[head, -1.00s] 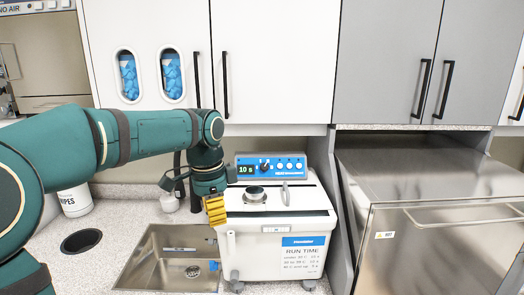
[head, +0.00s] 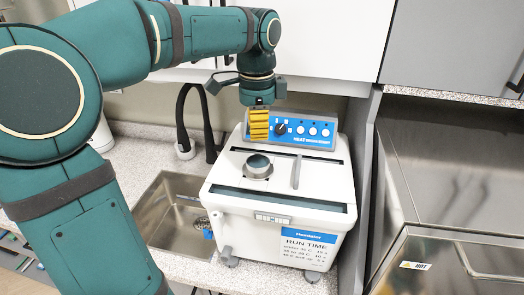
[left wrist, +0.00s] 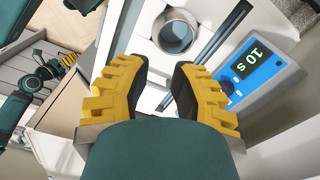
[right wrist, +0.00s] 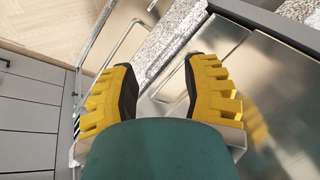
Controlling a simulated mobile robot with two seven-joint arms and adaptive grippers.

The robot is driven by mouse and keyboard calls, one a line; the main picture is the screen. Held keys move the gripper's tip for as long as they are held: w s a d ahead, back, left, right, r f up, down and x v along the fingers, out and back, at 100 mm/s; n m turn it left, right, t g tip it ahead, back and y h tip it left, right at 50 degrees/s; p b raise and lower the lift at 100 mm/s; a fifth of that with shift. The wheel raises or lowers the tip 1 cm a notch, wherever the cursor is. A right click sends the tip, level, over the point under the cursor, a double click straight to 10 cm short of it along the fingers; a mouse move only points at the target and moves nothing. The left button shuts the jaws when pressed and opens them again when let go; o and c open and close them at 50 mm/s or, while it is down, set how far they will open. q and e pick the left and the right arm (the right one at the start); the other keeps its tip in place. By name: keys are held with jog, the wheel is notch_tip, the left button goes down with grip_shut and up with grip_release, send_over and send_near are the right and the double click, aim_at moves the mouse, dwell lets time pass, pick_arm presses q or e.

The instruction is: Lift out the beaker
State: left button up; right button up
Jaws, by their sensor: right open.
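The beaker (head: 258,163) is a round, grey, metallic vessel set in the top of the white bath (head: 270,222), with its rim above the lid. It also shows in the left wrist view (left wrist: 177,34), where I look into its round mouth. My left gripper (head: 259,137) has yellow fingers and hangs above and behind the beaker, in front of the blue control panel (head: 300,130). In the left wrist view its fingers (left wrist: 161,70) are apart with nothing between them. My right gripper (right wrist: 160,66) is open and empty beside a steel-fronted unit; the head view does not show it.
A steel sink (head: 175,215) with a dark tap (head: 197,115) lies left of the bath. A large steel machine (head: 460,170) stands to the right behind a grey partition. White cupboards (head: 335,40) hang above and behind.

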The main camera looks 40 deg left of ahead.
pick_arm(q)
notch_tip(320, 180, down, 12)
jog(key=shift+w+f+b, duration=0.1)
jog(key=shift+w+b, duration=0.05)
jog(key=shift+b, duration=0.4)
jog(key=shift+c, duration=0.2)
grip_shut()
notch_tip(320, 180, up, 10)
jog(key=p, duration=0.3)
jog(key=shift+r, duration=0.25)
dwell(0.6)
